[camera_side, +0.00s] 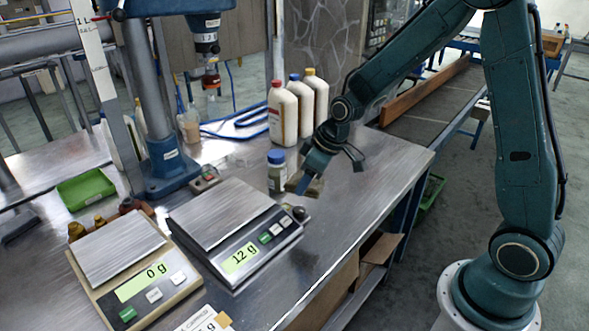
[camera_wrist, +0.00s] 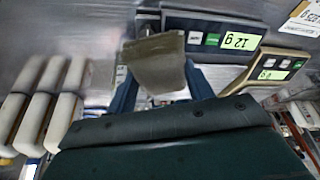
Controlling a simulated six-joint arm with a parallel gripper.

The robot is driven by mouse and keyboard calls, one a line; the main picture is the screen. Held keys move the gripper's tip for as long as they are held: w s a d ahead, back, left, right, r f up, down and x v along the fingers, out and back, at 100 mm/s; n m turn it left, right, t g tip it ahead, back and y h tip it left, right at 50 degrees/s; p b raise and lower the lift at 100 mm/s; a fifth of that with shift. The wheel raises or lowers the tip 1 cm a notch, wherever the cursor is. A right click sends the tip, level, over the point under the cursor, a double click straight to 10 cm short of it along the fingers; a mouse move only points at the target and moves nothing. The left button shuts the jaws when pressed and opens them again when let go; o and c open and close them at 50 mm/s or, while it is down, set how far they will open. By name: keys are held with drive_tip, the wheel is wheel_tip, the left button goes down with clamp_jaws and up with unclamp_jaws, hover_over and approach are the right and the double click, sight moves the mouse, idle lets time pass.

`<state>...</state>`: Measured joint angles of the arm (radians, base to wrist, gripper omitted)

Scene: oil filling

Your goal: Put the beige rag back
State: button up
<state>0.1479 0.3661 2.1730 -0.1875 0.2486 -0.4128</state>
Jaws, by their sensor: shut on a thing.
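The beige rag (camera_wrist: 155,65) hangs between the two fingers of my gripper (camera_wrist: 160,85) in the wrist view, which is shut on it. In the side view the rag (camera_side: 313,188) shows as a small brownish patch at the tip of my gripper (camera_side: 303,183), partly hidden by the fingers. My gripper is low over the metal table, right of the blue-capped jar (camera_side: 277,178) and beyond the right-hand scale. I cannot tell whether the rag touches the table.
The right scale (camera_side: 222,212) reads 12 g and the left scale (camera_side: 120,250) reads 0 g. Three white bottles (camera_side: 283,118) stand behind my gripper. A green tray (camera_side: 85,188) lies at left. The table (camera_side: 375,185) is bare to the right of my gripper.

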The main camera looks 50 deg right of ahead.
drive_tip(key=s+d+r+n, duration=0.1)
drive_tip(key=n, duration=0.1)
drive_tip(key=s+d+r+n+y, duration=0.1)
drive_tip(key=n, duration=0.1)
drive_tip(key=shift+s+r+n+g+y, duration=0.2)
drive_tip(key=shift+n+g+y, duration=0.1)
drive_tip(key=shift+n+g, duration=0.1)
drive_tip(key=s+d+r+n+g+y, duration=0.1)
drive_tip(key=s+d+r+n+g, duration=0.2)
drive_tip(key=n, duration=0.6)
drive_tip(key=shift+s+d+r, duration=0.5)
drive_tip(key=shift+s+r, duration=0.45)
drive_tip(key=shift+s, duration=0.3)
drive_tip(key=shift+f, duration=0.1)
hover_over(340, 233)
drive_tip(key=d, duration=0.2)
drive_tip(key=f, duration=1.6)
drive_tip(key=shift+a, duration=0.25)
drive_tip(key=shift+f, duration=0.15)
drive_tip(key=shift+f, duration=1.75)
drive_tip(key=shift+f, duration=0.1)
